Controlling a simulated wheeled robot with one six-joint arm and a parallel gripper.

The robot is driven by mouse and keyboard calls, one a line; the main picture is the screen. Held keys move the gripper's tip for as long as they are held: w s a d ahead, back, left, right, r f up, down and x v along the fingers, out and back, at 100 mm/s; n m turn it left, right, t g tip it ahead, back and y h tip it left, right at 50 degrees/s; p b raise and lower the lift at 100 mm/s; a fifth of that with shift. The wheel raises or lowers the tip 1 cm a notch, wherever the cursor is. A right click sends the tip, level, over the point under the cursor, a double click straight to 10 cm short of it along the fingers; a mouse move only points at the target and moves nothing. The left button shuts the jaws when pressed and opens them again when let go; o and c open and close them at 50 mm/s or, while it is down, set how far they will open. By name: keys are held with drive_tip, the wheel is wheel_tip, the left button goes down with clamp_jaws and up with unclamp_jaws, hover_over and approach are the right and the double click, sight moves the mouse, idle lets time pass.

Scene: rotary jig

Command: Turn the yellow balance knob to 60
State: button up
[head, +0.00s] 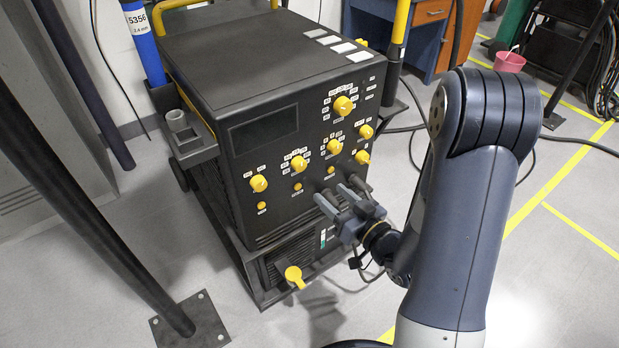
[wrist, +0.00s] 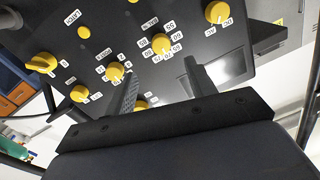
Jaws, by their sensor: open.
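The black machine's front panel (head: 318,121) carries several yellow knobs. In the wrist view, where the panel appears upside down, one yellow knob (wrist: 162,43) has a ring of number labels and a partly legible label that seems to begin "BAL". It appears to be the lower-row knob (head: 298,163) right of the leftmost one in the head view. Its exact pointer setting is too small to read. My gripper (head: 334,197) is open and empty, in front of the panel's lower right. In the wrist view, my gripper's fingers (wrist: 160,70) stand on either side of that knob's line, apart from it.
Other yellow knobs sit close by: a leftmost one (head: 259,183), a middle one (head: 334,146) and a top one (head: 343,105). A yellow handle (head: 295,277) sticks out low on the cart. A blue cylinder (head: 145,45) stands behind left. A dark post (head: 95,190) rises at left.

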sight(302, 168)
drive_tip(key=x, duration=1)
drive_tip(key=shift+a, duration=0.1)
drive_tip(key=c, duration=1)
